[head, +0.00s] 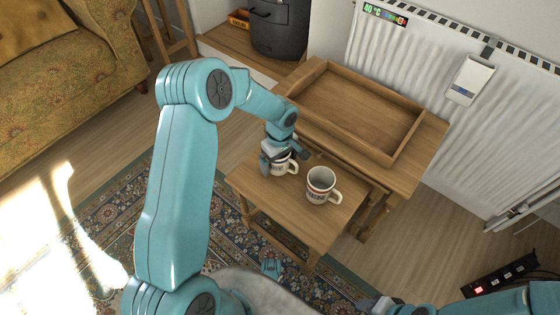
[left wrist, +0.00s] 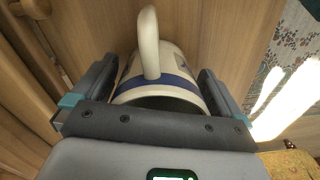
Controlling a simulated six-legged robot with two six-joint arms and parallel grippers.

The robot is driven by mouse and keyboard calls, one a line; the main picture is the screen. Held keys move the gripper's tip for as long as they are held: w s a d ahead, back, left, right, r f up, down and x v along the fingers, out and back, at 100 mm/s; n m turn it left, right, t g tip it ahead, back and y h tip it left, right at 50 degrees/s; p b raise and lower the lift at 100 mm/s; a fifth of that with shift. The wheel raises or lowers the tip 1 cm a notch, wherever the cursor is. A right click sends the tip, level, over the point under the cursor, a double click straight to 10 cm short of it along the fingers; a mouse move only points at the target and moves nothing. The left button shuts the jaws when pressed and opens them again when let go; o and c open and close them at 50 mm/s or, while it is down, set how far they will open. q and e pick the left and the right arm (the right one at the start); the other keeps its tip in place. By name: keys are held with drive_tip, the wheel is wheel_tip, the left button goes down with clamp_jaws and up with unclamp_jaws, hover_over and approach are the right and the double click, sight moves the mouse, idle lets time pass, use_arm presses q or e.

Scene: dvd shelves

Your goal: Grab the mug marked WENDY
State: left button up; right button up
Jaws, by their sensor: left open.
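My left gripper (head: 276,160) is open at a white mug (head: 290,167) on the low wooden table, with its fingers on either side of the mug. In the left wrist view the same mug (left wrist: 178,62), with a dark blue band, sits between the open fingers, its handle towards the top of the picture. A second white mug (head: 321,187), with red and blue bands, stands upright to the right. Lettering on both mugs is too small to read. Part of my right gripper (head: 376,305) shows at the bottom edge; its jaws are unclear.
The low table (head: 297,216) has bare wood in front of the mugs. A higher table behind it holds an empty wooden tray (head: 318,77). A white radiator (head: 420,65) stands behind, a patterned sofa (head: 60,70) at left, and a power strip (head: 500,275) lies on the floor.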

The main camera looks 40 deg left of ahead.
use_arm(q)
drive_tip(key=c, duration=1.1)
drive_tip(key=shift+r, duration=0.1)
